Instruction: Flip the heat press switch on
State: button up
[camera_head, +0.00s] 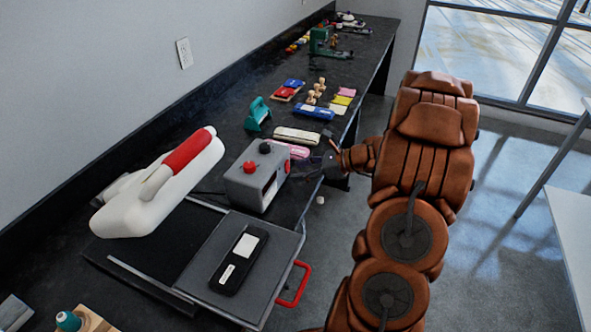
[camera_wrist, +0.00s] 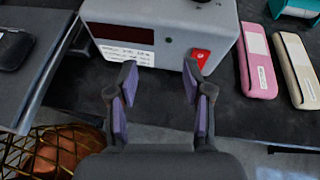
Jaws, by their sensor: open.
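The heat press has a white upper body (camera_head: 140,205) with a red-gripped lever and a grey control box (camera_head: 240,188) beside it. In the wrist view the front of the control box (camera_wrist: 175,38) shows a dark display, a white label and a red switch (camera_wrist: 201,57) at the lower right. Whether the switch is on or off I cannot tell. My gripper (camera_wrist: 160,78) is open and empty in front of the box. Its right finger is just below and left of the switch, apparently apart from it. In the head view my gripper (camera_head: 318,166) is right of the box.
A grey press plate (camera_head: 200,270) with a black flat item (camera_head: 240,262) and a red handle (camera_head: 296,285) extends at the front. Pink (camera_wrist: 258,60) and cream (camera_wrist: 297,68) cases lie right of the box. A teal item (camera_head: 257,114) stands behind. Open floor lies right of the counter.

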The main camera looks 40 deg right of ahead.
aim_at(289, 169)
jog(key=d+m, duration=0.1)
jog(key=d+f+t, duration=0.1)
jog(key=d, duration=0.1)
jog(key=d+f+m+h, duration=0.1)
jog(key=d, duration=0.1)
jog(key=shift+w+d+m+t, duration=0.1)
jog(key=shift+d+m+t, duration=0.2)
jog(key=shift+t, duration=0.1)
jog(key=shift+p+x, duration=0.7)
jog(key=shift+x, duration=3.05)
grip_shut()
